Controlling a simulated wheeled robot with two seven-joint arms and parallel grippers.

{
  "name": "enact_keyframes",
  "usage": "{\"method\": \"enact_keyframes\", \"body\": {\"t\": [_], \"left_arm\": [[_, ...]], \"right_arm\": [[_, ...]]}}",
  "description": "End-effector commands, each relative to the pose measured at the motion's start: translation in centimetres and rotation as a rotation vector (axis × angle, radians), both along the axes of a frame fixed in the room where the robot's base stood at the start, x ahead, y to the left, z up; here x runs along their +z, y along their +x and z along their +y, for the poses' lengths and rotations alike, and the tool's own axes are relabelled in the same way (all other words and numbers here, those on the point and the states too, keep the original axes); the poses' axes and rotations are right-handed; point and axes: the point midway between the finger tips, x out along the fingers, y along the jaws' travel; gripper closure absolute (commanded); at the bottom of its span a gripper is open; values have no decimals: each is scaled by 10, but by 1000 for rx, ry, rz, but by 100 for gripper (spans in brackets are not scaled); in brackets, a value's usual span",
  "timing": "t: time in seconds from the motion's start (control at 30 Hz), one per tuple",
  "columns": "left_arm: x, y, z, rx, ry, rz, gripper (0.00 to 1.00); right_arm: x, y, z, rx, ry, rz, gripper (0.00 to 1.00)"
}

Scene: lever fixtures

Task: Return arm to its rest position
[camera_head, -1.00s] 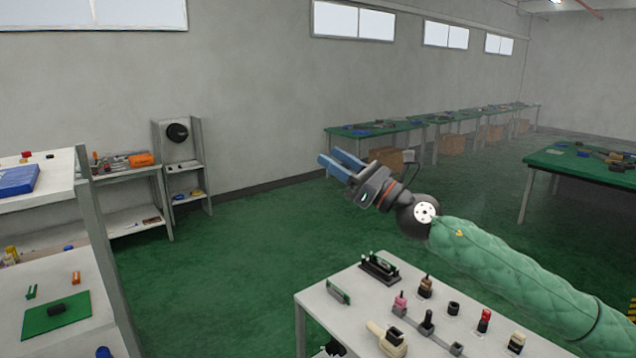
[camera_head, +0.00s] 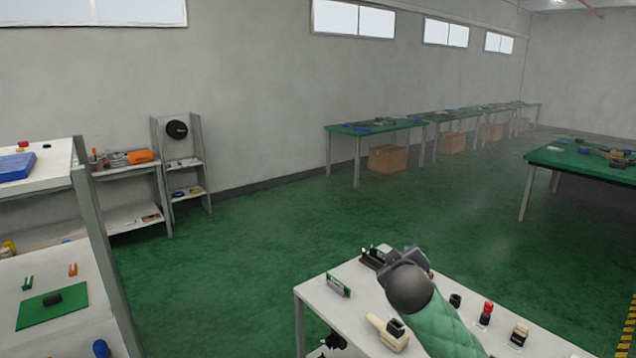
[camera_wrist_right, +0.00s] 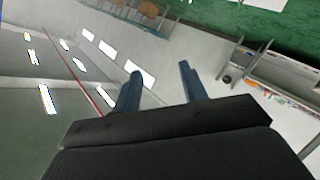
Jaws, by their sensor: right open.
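My right gripper (camera_wrist_right: 160,88) is open, with two blue fingers apart and nothing between them in the right wrist view. In the head view, the dark ball of my right wrist covers most of the gripper (camera_head: 418,256), and the fingertips are hardly visible. My right arm, in a green padded sleeve, comes up from the bottom edge over the white fixture table (camera_head: 328,308). A beige lever fixture (camera_head: 386,332) and a red-topped lever (camera_head: 487,311) show beside the arm. The arm hides other levers in the middle. My left gripper is not in view.
A beige-and-black fixture (camera_head: 519,334) and a black ring (camera_head: 455,300) stand on the table's right side. A small green board (camera_head: 338,285) stands at its left. White shelving (camera_head: 110,290) is at far left. Open green floor lies between.

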Motion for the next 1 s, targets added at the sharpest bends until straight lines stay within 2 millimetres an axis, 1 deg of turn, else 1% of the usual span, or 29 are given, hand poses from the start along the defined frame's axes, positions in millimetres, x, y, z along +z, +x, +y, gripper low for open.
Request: {"method": "enact_keyframes", "body": {"t": [0.03,0.07,0.1,0.3,0.5,0.67,0.8,0.87,0.9,0.97,1.0], "left_arm": [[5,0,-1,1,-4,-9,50],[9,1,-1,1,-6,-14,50],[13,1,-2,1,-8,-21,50],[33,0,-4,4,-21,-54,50],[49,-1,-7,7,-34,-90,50],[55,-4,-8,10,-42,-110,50],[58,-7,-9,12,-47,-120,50],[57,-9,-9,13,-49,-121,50],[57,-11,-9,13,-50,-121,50],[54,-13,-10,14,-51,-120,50],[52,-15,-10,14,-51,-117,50]], "right_arm": [[-30,-10,2,-5,38,65,57],[-45,-16,2,-6,57,100,57],[-64,-23,3,-9,82,146,57],[-151,-65,10,-12,198,333,57],[-226,-110,17,-14,304,466,57],[-284,-150,19,-37,373,562,57],[-332,-188,19,-73,418,639,57],[-352,-206,19,-88,436,674,57],[-365,-219,19,-100,448,697,57],[-385,-237,19,-117,463,732,57],[-398,-251,20,-127,473,755,57]]}}
